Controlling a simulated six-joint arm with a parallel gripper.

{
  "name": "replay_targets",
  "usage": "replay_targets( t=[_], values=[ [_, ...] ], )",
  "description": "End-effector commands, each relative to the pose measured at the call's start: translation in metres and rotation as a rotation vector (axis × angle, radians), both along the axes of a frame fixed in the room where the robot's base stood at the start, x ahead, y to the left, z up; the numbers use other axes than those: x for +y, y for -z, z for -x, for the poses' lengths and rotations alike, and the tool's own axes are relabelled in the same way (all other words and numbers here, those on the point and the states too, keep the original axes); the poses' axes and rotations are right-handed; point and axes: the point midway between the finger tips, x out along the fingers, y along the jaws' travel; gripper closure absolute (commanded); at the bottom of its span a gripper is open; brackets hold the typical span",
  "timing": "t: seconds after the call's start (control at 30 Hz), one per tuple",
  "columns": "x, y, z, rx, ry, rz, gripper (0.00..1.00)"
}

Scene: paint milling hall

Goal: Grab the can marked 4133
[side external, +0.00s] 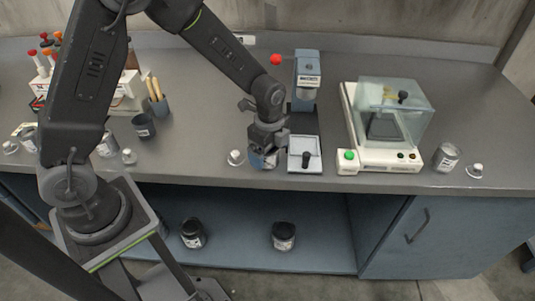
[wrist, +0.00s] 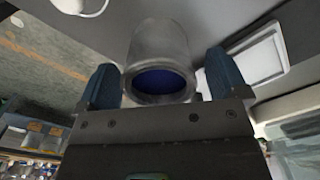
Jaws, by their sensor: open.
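A grey metal can (wrist: 160,45) with dark blue paint inside stands open-topped between the two blue fingers of my gripper (wrist: 163,82) in the wrist view. In the side view my gripper (side external: 266,147) points down over this can (side external: 262,161) near the bench's front edge and hides most of it. My gripper is open, with a finger on each side of the can; I cannot tell whether either touches it. Other cans stand at the right (side external: 446,158) and at the left (side external: 108,146). I cannot read the number 4133 on any can.
A white lid (side external: 236,158) lies just left of the can. A pale tray with a dark knob (side external: 304,155) is close on its right. A balance with a clear hood (side external: 392,115) stands further right. A blue-grey device (side external: 306,80) is behind. Dark jars (side external: 284,237) sit on the lower shelf.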

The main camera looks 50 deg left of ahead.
Motion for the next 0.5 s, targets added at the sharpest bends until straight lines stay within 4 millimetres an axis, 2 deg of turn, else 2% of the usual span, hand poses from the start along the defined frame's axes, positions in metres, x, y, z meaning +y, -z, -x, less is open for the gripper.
replay_targets(
  t=[0.1,0.33,0.5],
  values=[
    [-0.0001,0.0103,0.0004,0.001,0.000,-0.001,0.08],
    [0.0000,0.0115,0.0003,-0.001,0.000,-0.001,0.08],
    [0.0000,0.0113,0.0002,-0.001,0.000,-0.001,0.22]
  ],
)
